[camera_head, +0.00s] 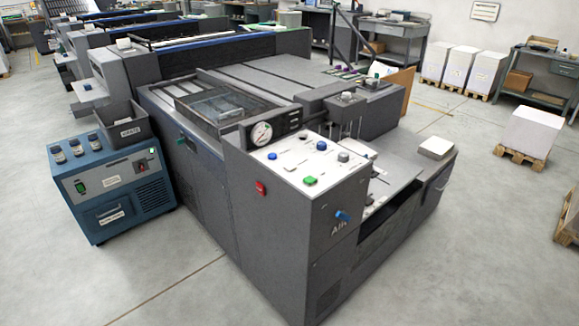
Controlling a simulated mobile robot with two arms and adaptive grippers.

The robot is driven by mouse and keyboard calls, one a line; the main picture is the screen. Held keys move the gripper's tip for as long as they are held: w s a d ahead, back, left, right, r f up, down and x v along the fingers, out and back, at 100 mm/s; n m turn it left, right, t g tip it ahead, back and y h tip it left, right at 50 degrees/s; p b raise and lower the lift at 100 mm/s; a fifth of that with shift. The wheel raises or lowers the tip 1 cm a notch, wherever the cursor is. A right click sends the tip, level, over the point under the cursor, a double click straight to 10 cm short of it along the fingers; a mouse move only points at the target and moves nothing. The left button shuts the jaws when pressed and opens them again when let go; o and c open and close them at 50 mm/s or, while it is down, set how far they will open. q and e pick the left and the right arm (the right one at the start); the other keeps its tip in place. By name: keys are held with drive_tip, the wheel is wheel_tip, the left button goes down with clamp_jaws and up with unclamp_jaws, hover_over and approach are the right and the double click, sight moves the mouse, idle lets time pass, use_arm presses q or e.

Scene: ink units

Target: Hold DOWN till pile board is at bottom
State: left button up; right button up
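The grey printing press (205,170) fills the middle of the head view. Its near end has a white control panel (305,165) with blue, green, white and grey buttons; no DOWN label can be read. A round gauge (261,134) stands at the panel's back edge. A red switch (261,188) and a blue valve knob (342,217) above the word AIR are on the cabinet's sides. A low grey feeder section (410,175) lies right of the panel, with a white paper stack (436,148) on it. The pile board cannot be made out. Neither gripper is in view.
A blue unit (115,190) with knobs and a grey bin (124,126) stands left of the press. White-wrapped pallets (527,136) and a workbench (540,78) stand at the right.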

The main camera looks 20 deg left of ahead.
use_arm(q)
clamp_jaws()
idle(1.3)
